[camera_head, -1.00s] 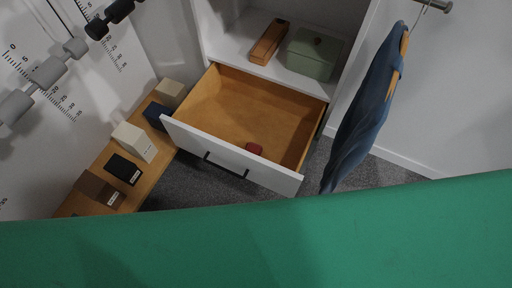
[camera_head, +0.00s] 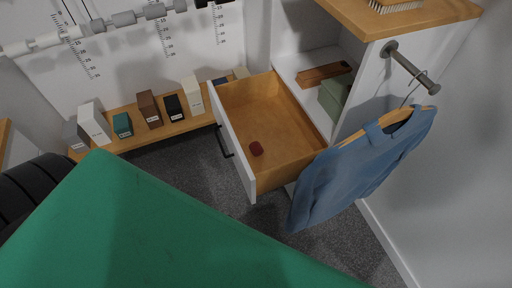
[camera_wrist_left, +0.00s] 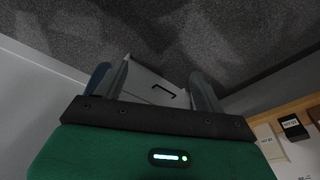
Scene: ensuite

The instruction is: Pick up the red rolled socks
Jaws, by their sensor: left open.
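The red rolled socks (camera_head: 256,148) lie on the wooden floor of the open drawer (camera_head: 262,112), near its front panel. In the left wrist view, my left gripper (camera_wrist_left: 160,84) is open with nothing between its two dark fingers. Past the fingers, the white drawer front with its dark handle (camera_wrist_left: 165,91) shows at a distance. The socks are not visible in the wrist view. Neither gripper shows in the head view, where a large green part of my own body fills the bottom left.
A blue shirt (camera_head: 362,170) hangs from a rail (camera_head: 410,68) right of the drawer. A low wooden shelf (camera_head: 150,134) with several small boxes runs along the wall at left. A green box (camera_head: 335,95) sits in the cabinet above the drawer. Grey carpet (camera_head: 200,172) lies clear before the drawer.

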